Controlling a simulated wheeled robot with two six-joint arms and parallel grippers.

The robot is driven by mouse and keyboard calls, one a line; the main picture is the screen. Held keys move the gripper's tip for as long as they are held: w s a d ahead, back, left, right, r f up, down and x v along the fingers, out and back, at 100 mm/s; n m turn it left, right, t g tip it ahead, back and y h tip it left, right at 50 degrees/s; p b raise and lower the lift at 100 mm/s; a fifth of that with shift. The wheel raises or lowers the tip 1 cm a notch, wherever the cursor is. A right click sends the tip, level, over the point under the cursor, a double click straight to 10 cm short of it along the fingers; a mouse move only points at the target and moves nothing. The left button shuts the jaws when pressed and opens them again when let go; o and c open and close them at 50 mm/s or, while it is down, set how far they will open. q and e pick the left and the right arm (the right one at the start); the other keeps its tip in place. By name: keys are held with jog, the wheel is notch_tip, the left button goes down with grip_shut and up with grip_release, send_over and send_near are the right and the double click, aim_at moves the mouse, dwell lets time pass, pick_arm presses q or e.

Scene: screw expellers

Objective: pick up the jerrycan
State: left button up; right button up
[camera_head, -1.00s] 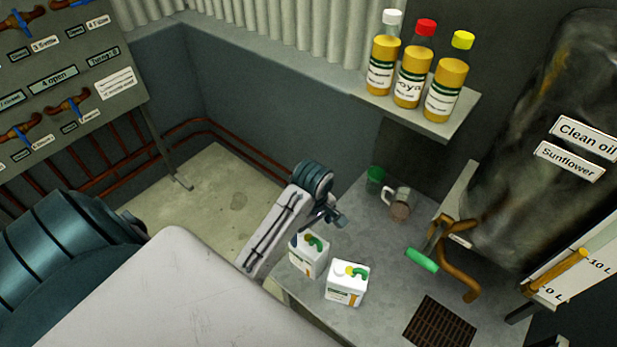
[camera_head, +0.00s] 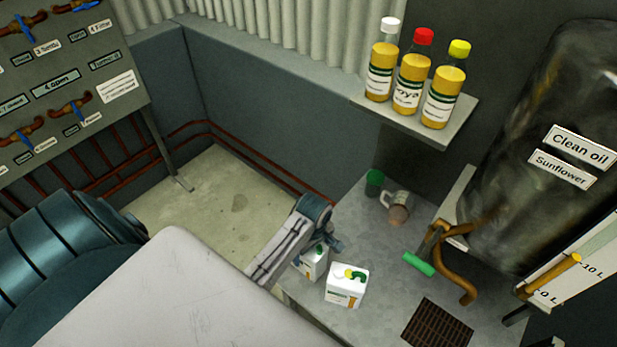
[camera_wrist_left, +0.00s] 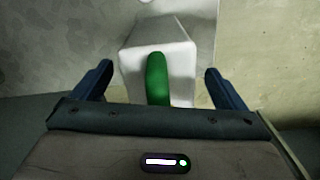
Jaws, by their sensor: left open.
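Two white jerrycans with green handles stand on the grey metal bench. The back-left jerrycan (camera_head: 314,265) is partly hidden by my left gripper (camera_head: 333,243), which is over its top. The front jerrycan (camera_head: 346,287) shows a yellow cap and a green and orange label. In the left wrist view, my left gripper (camera_wrist_left: 158,82) is open, with its blue fingers on either side of a white jerrycan (camera_wrist_left: 180,62) and its green handle (camera_wrist_left: 157,80). The fingers look apart from it, with gaps on both sides. My right gripper is not in view.
Three oil bottles stand on a shelf (camera_head: 462,121). The bench's left edge is close to the jerrycans.

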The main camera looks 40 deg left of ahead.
pick_arm(q)
jog(key=c, duration=1.9)
jog(key=shift+r, duration=0.15)
